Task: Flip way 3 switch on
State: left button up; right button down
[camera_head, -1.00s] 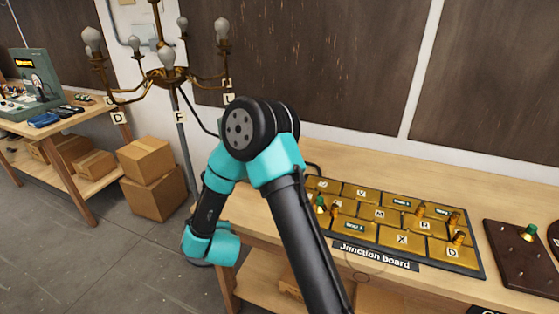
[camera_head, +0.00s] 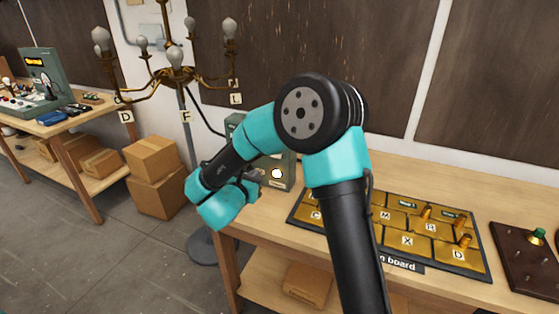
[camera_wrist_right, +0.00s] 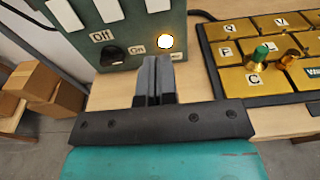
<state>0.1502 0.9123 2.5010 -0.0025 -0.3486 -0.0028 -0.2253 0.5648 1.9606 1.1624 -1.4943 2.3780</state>
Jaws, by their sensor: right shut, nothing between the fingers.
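A green switch box (camera_head: 282,160) stands on the bench behind my right arm, partly hidden by it. In the right wrist view the green box (camera_wrist_right: 70,42) shows a dark switch (camera_wrist_right: 112,56) between the "Off" and "On" labels and a lit round lamp (camera_wrist_right: 166,42). I cannot read which way the switch belongs to, nor its position. My right gripper (camera_wrist_right: 153,62) is shut and empty, its fingertips close in front of the box, between switch and lamp; contact is unclear. In the head view the right gripper (camera_head: 252,180) shows small beside the box. My left gripper is not in view.
The gold-tiled junction board (camera_head: 438,240) lies right of the box, partly behind my right arm; a green-topped post (camera_wrist_right: 262,54) stands on it. The chandelier (camera_head: 172,76) hangs at left. Cardboard boxes (camera_head: 155,175) sit on the floor. A brown plate (camera_head: 520,262) lies at far right.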

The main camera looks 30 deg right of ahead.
jog(key=shift+w, duration=0.1)
jog(key=x, duration=1.4)
jog(key=shift+w+a, duration=0.1)
jog(key=shift+a, duration=0.05)
